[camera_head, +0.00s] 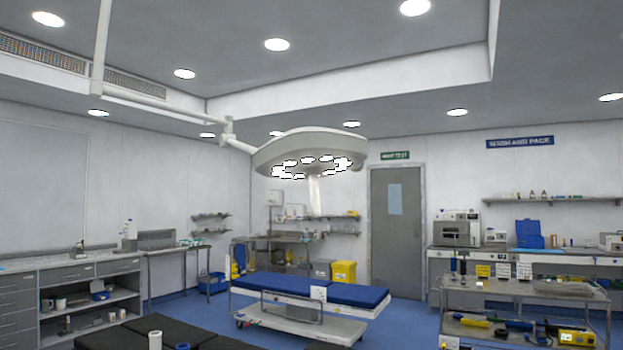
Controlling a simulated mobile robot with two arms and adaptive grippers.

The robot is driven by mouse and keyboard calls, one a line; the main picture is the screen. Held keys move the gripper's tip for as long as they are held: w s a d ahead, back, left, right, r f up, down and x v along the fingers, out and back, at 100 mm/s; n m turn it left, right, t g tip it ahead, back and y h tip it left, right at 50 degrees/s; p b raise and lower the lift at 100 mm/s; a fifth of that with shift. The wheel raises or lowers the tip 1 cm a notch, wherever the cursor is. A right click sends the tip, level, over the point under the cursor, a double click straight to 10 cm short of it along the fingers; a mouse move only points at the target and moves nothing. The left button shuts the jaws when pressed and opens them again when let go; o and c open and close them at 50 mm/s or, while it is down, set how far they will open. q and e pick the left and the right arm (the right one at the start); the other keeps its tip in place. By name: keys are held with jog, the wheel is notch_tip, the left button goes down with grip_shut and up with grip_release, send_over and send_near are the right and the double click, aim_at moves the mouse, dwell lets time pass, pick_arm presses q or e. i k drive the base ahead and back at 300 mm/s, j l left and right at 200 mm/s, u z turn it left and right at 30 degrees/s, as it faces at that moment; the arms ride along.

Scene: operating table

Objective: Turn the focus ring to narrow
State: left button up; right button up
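A surgical lamp (268,157) with a wide pale head hangs from a jointed ceiling arm in the middle of the view. Several bright bulbs show on its underside. A pale handle (314,188) hangs down below the head. I cannot make out a separate focus ring or its setting at this size. Neither of my grippers is in view.
A blue-padded operating table (282,284) stands below the lamp. A dark padded surface (110,338) is close in front. Shelving and counters line the left wall. A cart (545,306) with tools stands at the right. A grey door (397,235) is at the back.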

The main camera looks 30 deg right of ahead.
aim_at(310, 170)
jog(key=z, duration=0.65)
jog(key=i+l+z, duration=0.1)
jog(key=z, duration=0.35)
jog(key=i+z, duration=0.1)
jog(key=z, duration=0.4)
jog(key=i+z, duration=0.15)
jog(key=z, duration=0.3)
jog(key=i+z, duration=0.1)
jog(key=z, duration=0.4)
